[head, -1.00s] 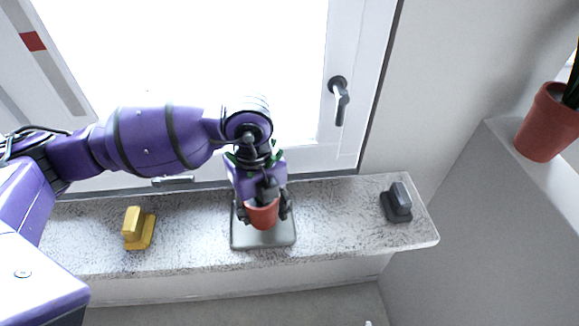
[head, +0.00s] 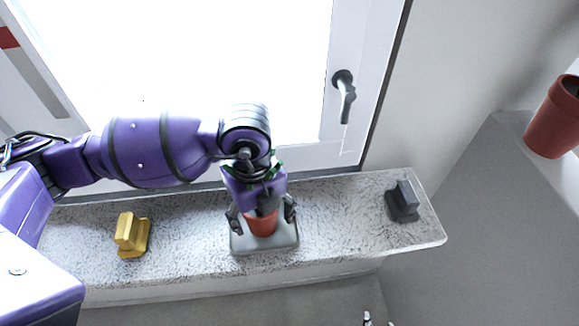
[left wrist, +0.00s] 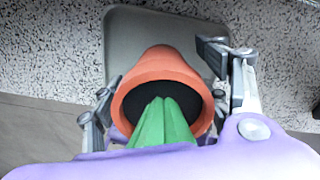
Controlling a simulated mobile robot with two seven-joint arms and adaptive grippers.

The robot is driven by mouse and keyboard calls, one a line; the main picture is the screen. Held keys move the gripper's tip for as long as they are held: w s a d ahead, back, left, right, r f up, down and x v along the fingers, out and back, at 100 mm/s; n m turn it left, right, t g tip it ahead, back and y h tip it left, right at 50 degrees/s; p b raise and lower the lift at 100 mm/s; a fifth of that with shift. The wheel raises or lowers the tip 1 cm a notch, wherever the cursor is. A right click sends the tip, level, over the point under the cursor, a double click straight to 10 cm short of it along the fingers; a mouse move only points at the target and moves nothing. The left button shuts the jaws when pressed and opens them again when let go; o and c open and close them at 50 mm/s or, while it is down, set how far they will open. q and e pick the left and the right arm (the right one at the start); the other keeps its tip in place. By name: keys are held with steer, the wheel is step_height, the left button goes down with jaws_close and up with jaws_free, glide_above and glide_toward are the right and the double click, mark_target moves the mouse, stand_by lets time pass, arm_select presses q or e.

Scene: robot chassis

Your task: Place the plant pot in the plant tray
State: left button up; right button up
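The terracotta plant pot (head: 262,224) with a green plant stands on the grey plant tray (head: 265,246) on the window sill. In the left wrist view the pot (left wrist: 162,75) is seen from above its rim, with the tray (left wrist: 122,40) under it. My left gripper (head: 262,214) is open around the pot, one finger on each side. In the left wrist view a gap shows between the right finger and the pot; the left finger is close to the rim. Small tips at the bottom edge of the head view (head: 378,320) seem to be my right gripper, mostly cut off.
A yellow block-like object (head: 132,235) stands on the sill left of the tray, and a dark grey one (head: 402,201) to the right. Another terracotta pot (head: 555,120) stands on a ledge at far right. The window handle (head: 343,95) is behind. Sill between these is clear.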

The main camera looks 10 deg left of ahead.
steer(key=shift+w+a+r, duration=0.1)
steer(key=shift+w, duration=0.15)
arm_select(q)
steer(key=shift+r, duration=0.25)
step_height(320, 180, up, 11)
steer(key=shift+f+p, duration=0.2)
steer(key=shift+p, duration=0.15)
steer(key=shift+r, duration=0.6)
arm_select(e)
steer(key=shift+w+a+r, duration=0.1)
steer(key=shift+a+r, duration=0.05)
steer(key=shift+r, duration=0.1)
